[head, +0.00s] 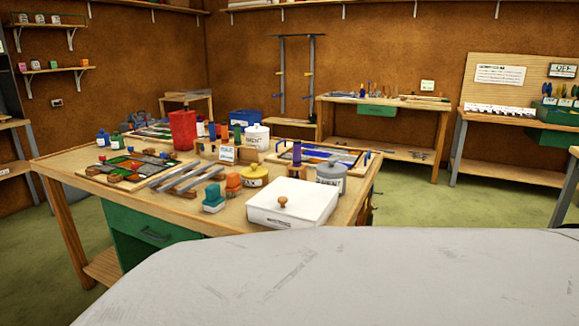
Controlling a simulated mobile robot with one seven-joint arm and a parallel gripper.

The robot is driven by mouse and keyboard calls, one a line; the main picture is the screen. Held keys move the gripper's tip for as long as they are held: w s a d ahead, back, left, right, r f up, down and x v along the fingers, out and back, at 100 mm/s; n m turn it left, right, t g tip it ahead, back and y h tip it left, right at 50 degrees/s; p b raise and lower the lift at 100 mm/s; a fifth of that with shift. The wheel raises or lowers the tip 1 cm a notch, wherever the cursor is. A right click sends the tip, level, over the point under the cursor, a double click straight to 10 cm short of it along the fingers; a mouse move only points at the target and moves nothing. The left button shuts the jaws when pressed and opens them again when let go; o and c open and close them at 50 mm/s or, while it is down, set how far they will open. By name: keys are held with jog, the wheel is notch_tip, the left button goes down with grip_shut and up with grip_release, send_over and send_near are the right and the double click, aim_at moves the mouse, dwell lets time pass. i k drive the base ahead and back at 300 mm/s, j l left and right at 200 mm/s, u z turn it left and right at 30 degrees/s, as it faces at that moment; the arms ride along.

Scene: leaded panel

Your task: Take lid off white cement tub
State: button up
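The white cement tub (256,143) stands towards the back of the wooden workbench (145,199), right of its middle. Its label reads as "CEMENT", partly cut off, and a white lid (258,129) sits on top. A blue box is just behind it, and small bottles and a labelled box stand close on its left. A grey tub (330,181) with similar lettering stands nearer, at the bench's right side, with a grey lid on. My gripper is not in view.
A red container (183,130), glass panels and metal strips crowd the bench. Green floor is open to the right.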

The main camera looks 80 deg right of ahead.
aim_at(257, 128)
jog(key=i+l+z, duration=0.1)
jog(key=z, duration=1.2)
jog(key=i+z, duration=0.2)
jog(key=z, duration=0.15)
jog(key=i+j+z, duration=0.15)
jog(key=z, duration=0.25)
jog(key=i+j+z, duration=0.15)
jog(key=z, duration=0.2)
jog(key=i, duration=0.1)
